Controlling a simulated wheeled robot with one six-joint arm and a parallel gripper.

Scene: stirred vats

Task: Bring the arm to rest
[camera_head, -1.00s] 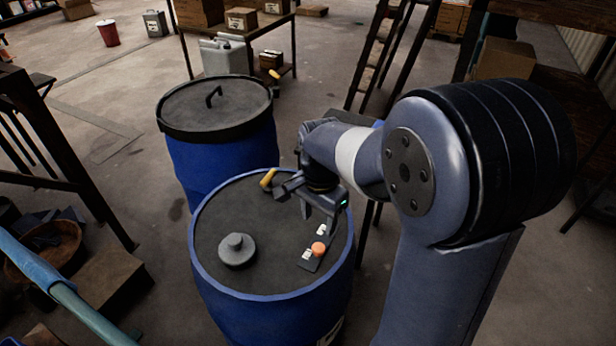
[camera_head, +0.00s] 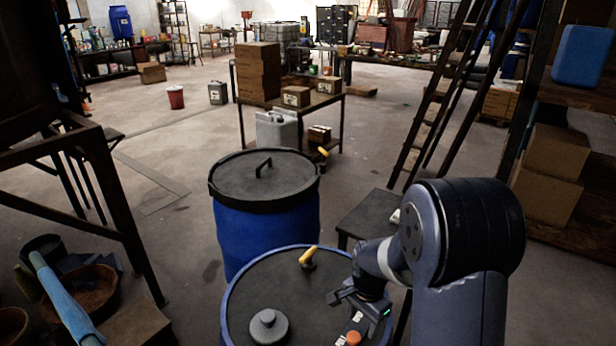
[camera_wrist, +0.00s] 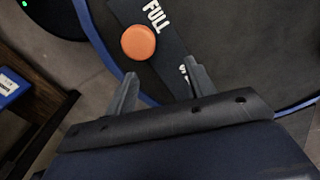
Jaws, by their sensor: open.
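My gripper (camera_head: 350,298) is over the right part of the lid of the near blue vat (camera_head: 236,308). In the wrist view my gripper (camera_wrist: 158,88) shows two fingers spread apart with nothing between them. Just beyond the fingertips is a round orange button (camera_wrist: 138,42) on a dark plate with white lettering that reads "FULL" at one end. The orange button also shows at the bottom of the head view (camera_head: 353,338), partly cut off by the frame edge. My arm stands at the right, bent down toward the vat.
A yellow-handled lever (camera_head: 308,255) and a grey knob (camera_head: 268,326) are on the near vat's lid. A second blue vat with a dark handled lid (camera_head: 264,178) stands behind. A small dark table (camera_head: 372,213), a ladder (camera_head: 440,100) and shelves with boxes (camera_head: 552,172) are to the right.

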